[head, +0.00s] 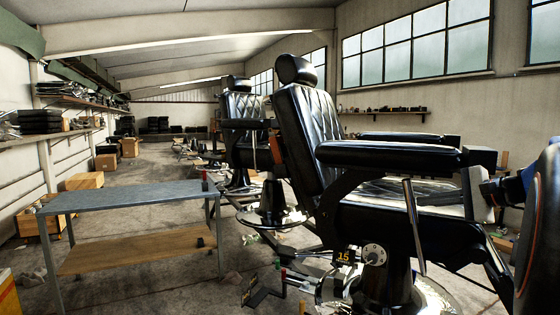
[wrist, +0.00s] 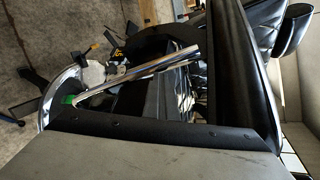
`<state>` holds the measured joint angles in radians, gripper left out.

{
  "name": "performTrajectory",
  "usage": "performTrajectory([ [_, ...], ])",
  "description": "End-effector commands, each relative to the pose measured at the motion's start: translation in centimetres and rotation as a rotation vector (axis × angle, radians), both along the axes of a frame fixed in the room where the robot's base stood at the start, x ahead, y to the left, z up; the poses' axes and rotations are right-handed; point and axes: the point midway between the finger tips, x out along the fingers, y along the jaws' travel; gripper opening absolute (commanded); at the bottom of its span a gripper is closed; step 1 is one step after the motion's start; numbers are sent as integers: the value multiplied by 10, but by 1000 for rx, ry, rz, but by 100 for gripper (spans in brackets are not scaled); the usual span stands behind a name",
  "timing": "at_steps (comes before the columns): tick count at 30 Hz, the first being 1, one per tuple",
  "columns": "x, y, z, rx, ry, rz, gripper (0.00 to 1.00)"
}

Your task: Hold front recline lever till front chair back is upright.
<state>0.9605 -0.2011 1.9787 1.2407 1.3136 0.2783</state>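The front barber chair is black, and its quilted chair back (head: 305,135) leans slightly to the left, with a round headrest on top. The front recline lever (head: 413,225) is a chrome rod that stands nearly upright beside the seat, below the armrest. In the wrist view the lever (wrist: 150,70) runs slantwise across the middle, with nothing gripping it. My gripper (head: 477,193) is at the right of the head view, to the right of the lever and apart from it in the picture. Its finger opening cannot be made out.
The black armrest (head: 390,156) lies above the lever and close to my gripper. A second barber chair (head: 240,110) stands behind. A grey-topped table (head: 130,195) is at left. A dial (head: 374,254) and a "15" tag (head: 345,256) sit near the chair base.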

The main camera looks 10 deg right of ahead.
Motion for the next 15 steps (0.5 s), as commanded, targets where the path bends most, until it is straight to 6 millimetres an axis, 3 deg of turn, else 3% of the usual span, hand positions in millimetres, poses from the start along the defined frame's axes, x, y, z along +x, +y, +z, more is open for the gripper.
performTrajectory([
  [15, -23, -27, 8, 1, 1, 0, 0],
])
